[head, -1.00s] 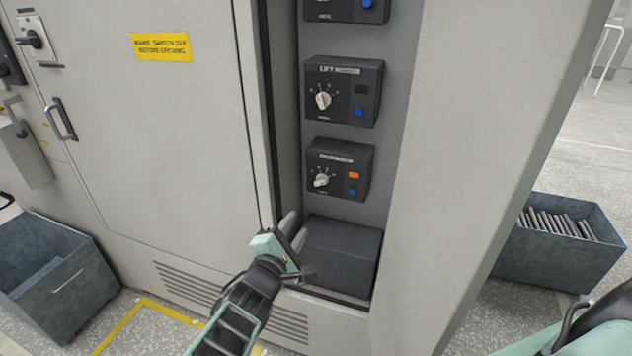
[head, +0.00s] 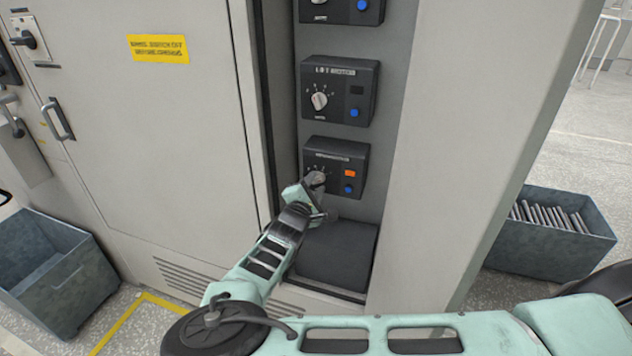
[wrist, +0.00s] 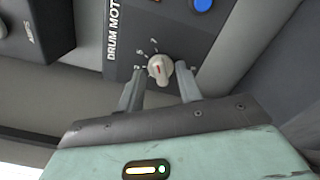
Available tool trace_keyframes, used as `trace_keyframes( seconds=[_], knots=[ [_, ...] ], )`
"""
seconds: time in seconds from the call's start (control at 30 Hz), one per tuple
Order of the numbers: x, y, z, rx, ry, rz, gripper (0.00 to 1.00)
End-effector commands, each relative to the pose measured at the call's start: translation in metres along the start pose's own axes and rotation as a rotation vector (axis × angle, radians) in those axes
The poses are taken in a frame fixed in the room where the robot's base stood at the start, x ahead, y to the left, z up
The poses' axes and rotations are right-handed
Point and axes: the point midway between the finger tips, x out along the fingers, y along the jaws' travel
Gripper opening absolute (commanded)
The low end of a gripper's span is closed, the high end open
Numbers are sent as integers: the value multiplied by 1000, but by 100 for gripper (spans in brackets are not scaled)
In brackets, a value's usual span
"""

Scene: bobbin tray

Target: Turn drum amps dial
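The drum motor box (head: 352,160) is the lower dark control box in the recess, with an orange window and a blue button. Its white dial (head: 317,179) is partly hidden by my gripper in the head view. In the wrist view the dial (wrist: 159,69) shows a red pointer mark, and the label begins "DRUM MOT". My gripper (wrist: 162,88) is open, with one finger on either side of the dial's near end. Gaps show between the fingers and the dial. In the head view my gripper (head: 314,190) reaches the dial from below left.
The lift motor box (head: 340,92) sits above, with another control box (head: 345,8) over it. A plain dark box (head: 338,255) is below. Cabinet walls (head: 445,130) flank the recess. Metal bins stand at left (head: 60,285) and right (head: 560,255) on the floor.

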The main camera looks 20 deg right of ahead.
Motion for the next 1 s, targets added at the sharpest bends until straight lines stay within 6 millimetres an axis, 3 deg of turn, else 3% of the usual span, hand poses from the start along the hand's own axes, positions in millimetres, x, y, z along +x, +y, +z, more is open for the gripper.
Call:
trace_keyframes(
  seconds=[0.13, 0.43, 0.57, 1.0],
  knots=[
    [10, 0, 0, 0, 0, -1, 35],
    [12, 0, 0, 0, 0, 0, 35],
    [11, 0, 0, 0, 0, 0, 2],
    [11, 0, 0, -50, -1, -1, 0]
  ],
)
